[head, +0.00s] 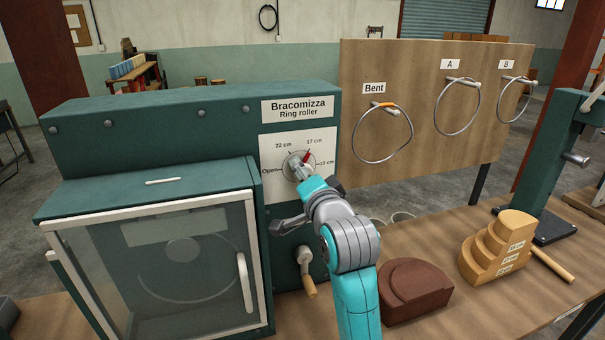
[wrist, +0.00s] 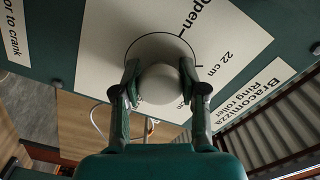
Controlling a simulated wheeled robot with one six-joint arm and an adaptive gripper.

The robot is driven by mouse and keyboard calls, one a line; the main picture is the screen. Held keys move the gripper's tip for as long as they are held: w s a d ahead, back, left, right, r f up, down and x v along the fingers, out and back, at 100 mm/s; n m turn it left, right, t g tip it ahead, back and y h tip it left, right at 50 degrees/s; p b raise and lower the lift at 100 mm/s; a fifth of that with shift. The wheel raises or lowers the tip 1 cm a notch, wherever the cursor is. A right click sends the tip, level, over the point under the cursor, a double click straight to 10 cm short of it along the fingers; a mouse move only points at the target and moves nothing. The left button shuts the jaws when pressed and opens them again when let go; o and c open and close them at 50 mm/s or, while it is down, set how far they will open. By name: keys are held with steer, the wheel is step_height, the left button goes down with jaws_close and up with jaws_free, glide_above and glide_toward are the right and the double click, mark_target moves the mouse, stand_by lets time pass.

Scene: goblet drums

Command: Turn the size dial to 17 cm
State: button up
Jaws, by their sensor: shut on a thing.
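The size dial (head: 290,166) is a round grey knob on a white plate (head: 272,191) on the front of the green ring roller. The plate reads Open, 22 cm, 17 cm and a smaller size at right that is hard to read. The dial's red pointer (head: 307,156) points up and right, toward the 17 cm mark. My gripper (head: 302,172) is at the dial and partly covers it. In the wrist view my gripper (wrist: 159,74) has a finger on either side of the pale knob (wrist: 160,88), shut on it. The pointer is hidden there.
A glazed door (head: 180,262) with a white handle is left of the dial. A crank (head: 305,270) hangs below it. A board with rings (head: 383,145) stands at right. A brown block (head: 412,290) and stepped wooden formers (head: 497,247) sit on the bench.

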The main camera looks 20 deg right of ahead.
steer(key=o, duration=1.2)
steer(key=shift+c, duration=0.2)
steer(key=s, duration=1.2)
steer(key=shift+f, duration=0.1)
